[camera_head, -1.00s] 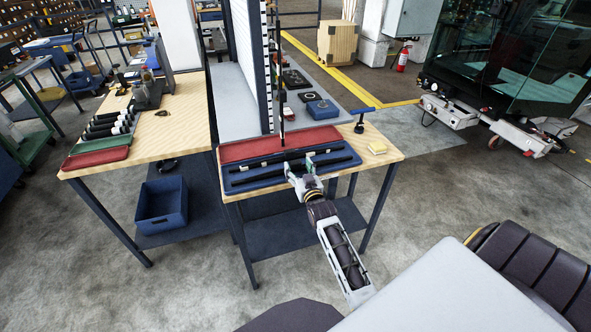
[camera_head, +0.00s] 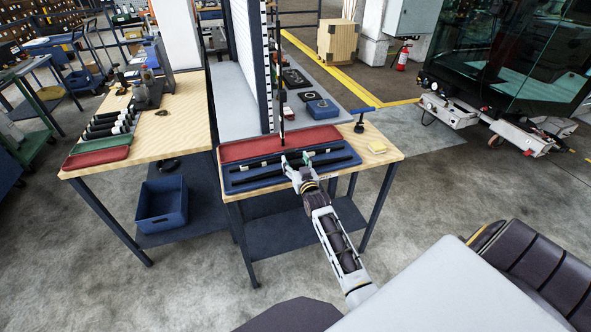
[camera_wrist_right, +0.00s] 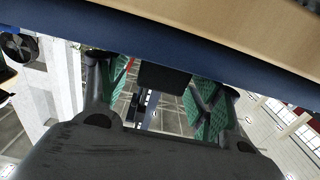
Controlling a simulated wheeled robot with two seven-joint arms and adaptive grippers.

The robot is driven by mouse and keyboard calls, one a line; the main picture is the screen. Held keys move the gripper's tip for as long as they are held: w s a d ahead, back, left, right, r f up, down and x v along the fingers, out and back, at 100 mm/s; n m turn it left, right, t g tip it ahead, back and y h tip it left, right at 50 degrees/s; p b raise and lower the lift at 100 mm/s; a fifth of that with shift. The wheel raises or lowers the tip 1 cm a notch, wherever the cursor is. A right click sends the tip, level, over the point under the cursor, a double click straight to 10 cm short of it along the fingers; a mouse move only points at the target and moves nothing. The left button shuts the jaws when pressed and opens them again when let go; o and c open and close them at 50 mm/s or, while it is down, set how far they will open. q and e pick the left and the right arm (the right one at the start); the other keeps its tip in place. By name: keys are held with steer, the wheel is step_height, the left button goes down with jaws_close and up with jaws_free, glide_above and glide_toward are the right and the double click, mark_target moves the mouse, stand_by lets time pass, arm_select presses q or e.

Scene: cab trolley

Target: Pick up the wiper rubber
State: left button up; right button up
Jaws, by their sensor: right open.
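Two long black strips lie in a blue tray (camera_head: 232,186) at the front of the right-hand table; I take the plain front strip (camera_head: 262,177) for the wiper rubber. The rear strip (camera_head: 264,160) has pale fittings on it. My right gripper (camera_head: 297,161) is over the tray, fingers apart, and covers part of the strips. In the wrist view the green-padded fingers (camera_wrist_right: 162,95) stand wide apart, with a dark block (camera_wrist_right: 163,77) showing between them; I cannot tell whether it is the rubber. My left gripper is out of view.
A red tray (camera_head: 240,151) lies right behind the blue one. A thin dark upright (camera_head: 281,90) rises behind the trays. A blue bin (camera_head: 161,205) sits on the lower shelf at left.

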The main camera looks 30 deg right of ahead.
mark_target(296, 162)
steer(key=c, duration=1.2)
steer(key=shift+r, duration=0.1)
steer(key=shift+r, duration=4.95)
